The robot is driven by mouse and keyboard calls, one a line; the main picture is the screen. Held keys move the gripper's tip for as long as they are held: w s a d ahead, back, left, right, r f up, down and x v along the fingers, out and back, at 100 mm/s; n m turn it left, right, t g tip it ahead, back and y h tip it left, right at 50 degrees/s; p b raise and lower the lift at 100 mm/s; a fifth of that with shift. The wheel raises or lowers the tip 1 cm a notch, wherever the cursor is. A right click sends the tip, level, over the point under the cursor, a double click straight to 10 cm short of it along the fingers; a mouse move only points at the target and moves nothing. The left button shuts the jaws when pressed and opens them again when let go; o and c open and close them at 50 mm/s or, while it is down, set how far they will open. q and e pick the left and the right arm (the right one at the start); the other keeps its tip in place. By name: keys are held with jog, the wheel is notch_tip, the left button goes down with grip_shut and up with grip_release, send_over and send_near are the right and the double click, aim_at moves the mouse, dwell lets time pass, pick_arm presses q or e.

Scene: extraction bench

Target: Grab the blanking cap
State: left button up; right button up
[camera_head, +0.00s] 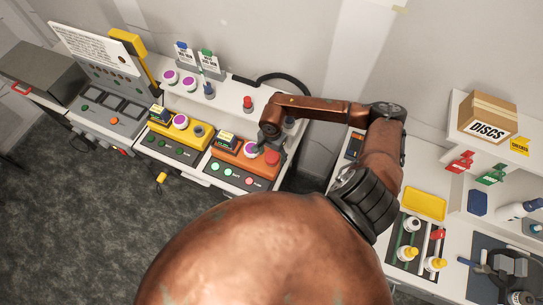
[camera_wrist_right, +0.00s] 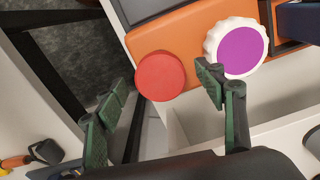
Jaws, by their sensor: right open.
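A red round cap (camera_head: 272,157), which I take for the blanking cap, sits at the right end of the orange unit (camera_head: 235,168) on the bench. It also shows in the right wrist view (camera_wrist_right: 160,75), beside a white ribbed cap with a purple top (camera_wrist_right: 237,46). My right gripper (camera_head: 264,145) is over that end of the orange unit. In the wrist view its green-padded fingers (camera_wrist_right: 161,78) are apart, with the red cap in line with the gap between them. Nothing is held, and I see no clear contact. My left gripper is not in view.
A yellow unit (camera_head: 178,138) with another purple-topped cap stands left of the orange one. A shelf (camera_head: 225,99) behind carries more purple-topped caps and a red-topped part (camera_head: 248,103). A side bench at right holds a yellow tray (camera_head: 424,203) and bottles.

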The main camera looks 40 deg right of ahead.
jog(key=shift+f, duration=0.2)
jog(key=c, duration=1.3)
jog(key=shift+r, duration=0.1)
jog(key=shift+c, duration=0.2)
